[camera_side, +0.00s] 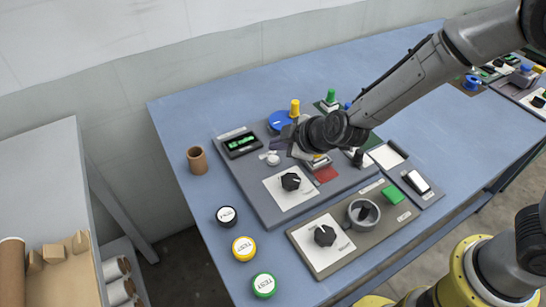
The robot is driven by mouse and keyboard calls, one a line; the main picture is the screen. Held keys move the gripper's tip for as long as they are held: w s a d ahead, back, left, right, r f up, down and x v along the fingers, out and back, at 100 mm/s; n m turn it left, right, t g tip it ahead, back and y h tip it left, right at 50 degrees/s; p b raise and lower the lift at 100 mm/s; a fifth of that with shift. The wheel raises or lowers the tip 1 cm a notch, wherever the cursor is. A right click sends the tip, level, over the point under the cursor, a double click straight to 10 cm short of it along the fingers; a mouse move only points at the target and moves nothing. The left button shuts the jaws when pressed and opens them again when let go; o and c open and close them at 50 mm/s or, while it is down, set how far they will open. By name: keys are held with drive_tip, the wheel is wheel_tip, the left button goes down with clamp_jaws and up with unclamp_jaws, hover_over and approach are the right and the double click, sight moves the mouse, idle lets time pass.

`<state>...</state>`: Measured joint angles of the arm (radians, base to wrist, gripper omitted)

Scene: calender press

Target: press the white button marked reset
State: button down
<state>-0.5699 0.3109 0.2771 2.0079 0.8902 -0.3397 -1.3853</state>
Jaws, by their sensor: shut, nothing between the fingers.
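A small white button (272,158) sits on the grey control panel (262,196), just below the green-lit display. Its marking is too small to read, so I cannot tell whether it says reset. My gripper (314,160) is over the panel, to the right of this white button and apart from it. It is shut and holds nothing that I can see. The gripper and wrist hide the middle of the panel, including part of a red patch and whatever lies under the fingers.
A black knob (290,181) on a white plate stands close below my gripper. Yellow (295,108) and green (331,96) upright posts stand behind it. A lower panel has another knob (325,235). Loose round caps (244,248) and a brown cup (197,160) sit left.

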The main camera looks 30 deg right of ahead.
drive_tip(key=shift+f, duration=0.65)
drive_tip(key=shift+f, duration=0.15)
idle(1.5)
drive_tip(key=shift+f, duration=0.25)
drive_tip(key=shift+f, duration=0.45)
idle(0.8)
drive_tip(key=shift+r, duration=0.85)
drive_tip(key=shift+r, duration=0.1)
drive_tip(key=shift+r, duration=2.4)
